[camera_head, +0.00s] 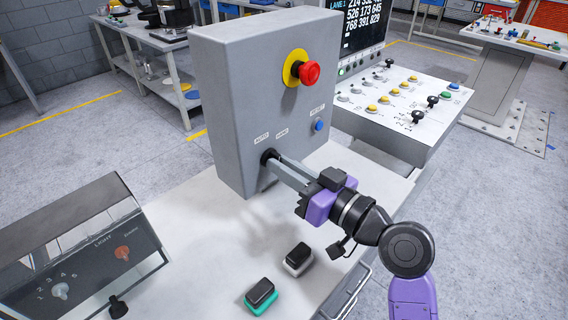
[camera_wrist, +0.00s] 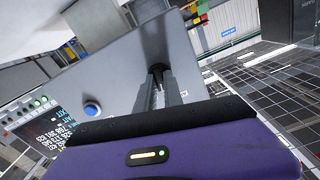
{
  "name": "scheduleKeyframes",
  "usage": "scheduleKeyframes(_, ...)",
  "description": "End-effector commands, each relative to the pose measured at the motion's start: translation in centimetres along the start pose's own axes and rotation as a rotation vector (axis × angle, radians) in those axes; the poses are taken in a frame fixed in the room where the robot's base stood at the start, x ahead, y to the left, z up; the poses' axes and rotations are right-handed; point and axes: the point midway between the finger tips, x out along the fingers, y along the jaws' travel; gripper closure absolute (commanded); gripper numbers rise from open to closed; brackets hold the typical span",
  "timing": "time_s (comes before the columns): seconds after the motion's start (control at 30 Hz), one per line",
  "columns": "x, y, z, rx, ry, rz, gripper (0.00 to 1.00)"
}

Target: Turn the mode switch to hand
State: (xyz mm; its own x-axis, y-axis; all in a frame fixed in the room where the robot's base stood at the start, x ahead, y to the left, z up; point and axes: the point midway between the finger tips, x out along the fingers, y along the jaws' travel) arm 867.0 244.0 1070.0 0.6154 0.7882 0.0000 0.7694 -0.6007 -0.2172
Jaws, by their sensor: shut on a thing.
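A grey control box (camera_head: 230,85) stands on the white bench top. Its mode switch (camera_head: 268,157) is a black knob low on the front face, below the labels AUTO (camera_head: 262,138) and HAND (camera_head: 282,132). My gripper (camera_head: 277,162) reaches in from the right with its long fingers shut on the switch. In the wrist view the fingers also meet at the dark knob of the switch (camera_wrist: 157,70). The fingers hide most of the knob, so I cannot tell which way it points.
A red emergency button (camera_head: 309,73) on a yellow plate and a blue button (camera_head: 318,126) are on the same face. Two black-topped blocks, one green-based (camera_head: 261,295) and one white-based (camera_head: 298,259), lie on the bench below my arm. A LIGHT panel (camera_head: 85,255) stands at left.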

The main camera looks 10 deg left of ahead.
Motion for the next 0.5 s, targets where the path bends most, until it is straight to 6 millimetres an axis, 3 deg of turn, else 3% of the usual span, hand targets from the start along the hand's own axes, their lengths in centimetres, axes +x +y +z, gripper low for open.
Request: scheduleKeyframes(0.5, -0.05, -0.04, -0.14, 0.486, -0.003, 0.001, 1.00)
